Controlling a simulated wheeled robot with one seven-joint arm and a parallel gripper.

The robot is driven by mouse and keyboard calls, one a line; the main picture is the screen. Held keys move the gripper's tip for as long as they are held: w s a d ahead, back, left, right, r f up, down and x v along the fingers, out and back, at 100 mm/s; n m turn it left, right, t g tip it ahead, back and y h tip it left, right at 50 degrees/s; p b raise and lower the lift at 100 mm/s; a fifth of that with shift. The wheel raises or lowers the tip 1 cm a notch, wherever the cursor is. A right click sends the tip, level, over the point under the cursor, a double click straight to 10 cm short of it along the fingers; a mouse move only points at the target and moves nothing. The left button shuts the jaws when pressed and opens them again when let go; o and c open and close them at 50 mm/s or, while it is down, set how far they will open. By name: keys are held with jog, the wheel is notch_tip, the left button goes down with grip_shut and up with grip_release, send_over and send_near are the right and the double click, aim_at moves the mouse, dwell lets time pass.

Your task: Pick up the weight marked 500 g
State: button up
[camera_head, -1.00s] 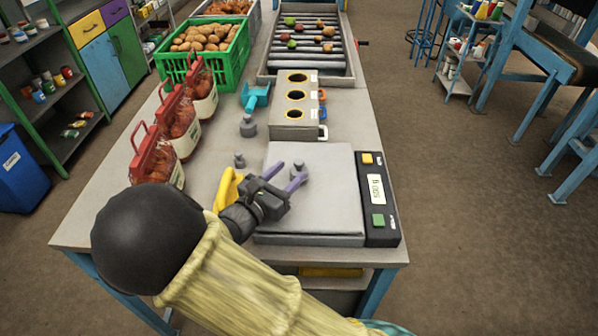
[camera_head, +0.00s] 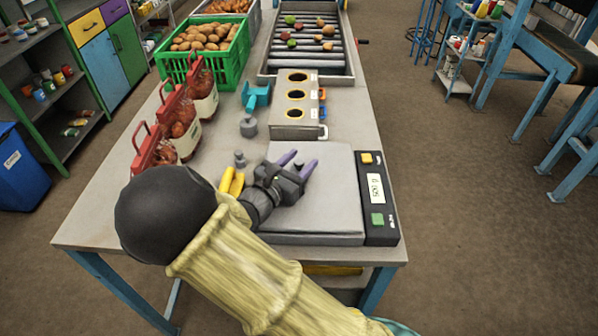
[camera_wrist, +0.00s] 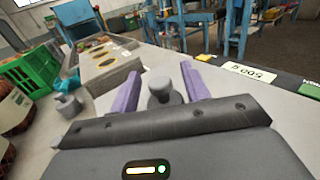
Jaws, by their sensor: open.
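A grey knobbed weight (camera_wrist: 160,96) stands between my gripper's two purple fingers in the wrist view, over the scale plate. My gripper (camera_head: 298,162) is open, low over the left part of the scale (camera_head: 330,215). The scale's display (camera_head: 376,188) appears to read 500 g. A larger grey weight (camera_head: 248,127) and a smaller one (camera_head: 240,160) stand on the table left of the scale. I cannot read marks on the weights.
A block with three round holes (camera_head: 295,107) stands behind the scale. A teal tool (camera_head: 256,97), red-topped bags (camera_head: 184,120) and a green crate of potatoes (camera_head: 202,60) line the left. A roller tray (camera_head: 308,50) is at the back. The scale plate's right side is clear.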

aim_at(299, 161)
jog(key=shift+c, duration=0.5)
grip_shut()
jog(key=shift+r, duration=0.1)
notch_tip(299, 161, up, 10)
jog(key=shift+f, duration=0.1)
